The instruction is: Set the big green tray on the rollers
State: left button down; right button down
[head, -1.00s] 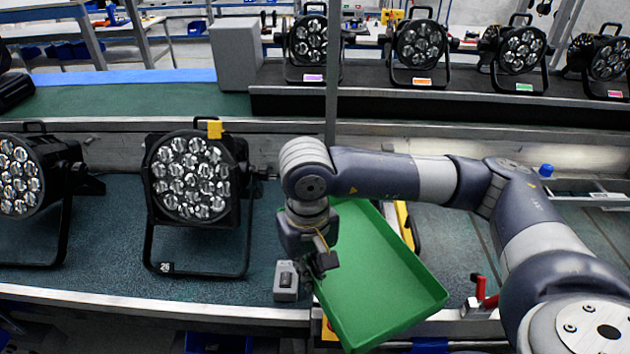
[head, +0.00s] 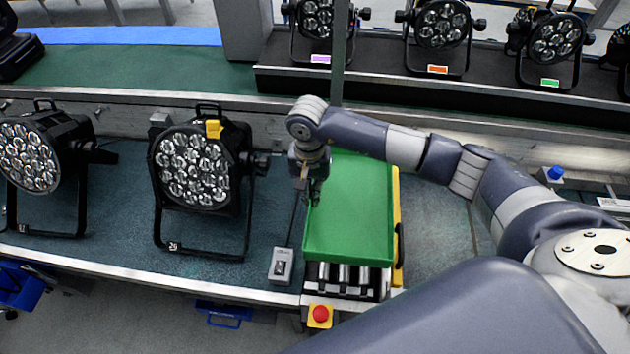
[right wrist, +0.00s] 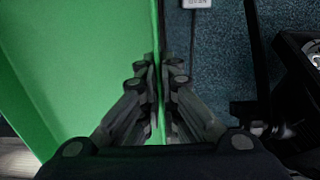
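The big green tray (head: 350,235) is over the rollers (head: 345,283), roughly lined up with them. The front ends of the rollers show below its near edge. I cannot tell whether its whole underside rests on them. My right gripper (head: 313,196) is at the tray's left wall. In the right wrist view the tray (right wrist: 75,70) fills the left side, and the fingers of my right gripper (right wrist: 161,75) close on its wall from both sides. My left gripper is not in view.
A black par can (head: 195,175) stands on the conveyor left of the tray, with another (head: 30,160) farther left. A small grey switch box (head: 282,266) and a red button (head: 320,314) are close by. A yellow side rail (head: 397,220) runs along the tray's right.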

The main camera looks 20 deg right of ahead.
notch_tip(320, 180, down, 5)
jog(key=shift+s+b, duration=0.1)
jog(key=shift+b, duration=1.05)
notch_tip(320, 180, down, 14)
jog(key=b, duration=1)
jog(key=shift+a, duration=0.1)
jog(key=c, duration=1.7)
grip_release()
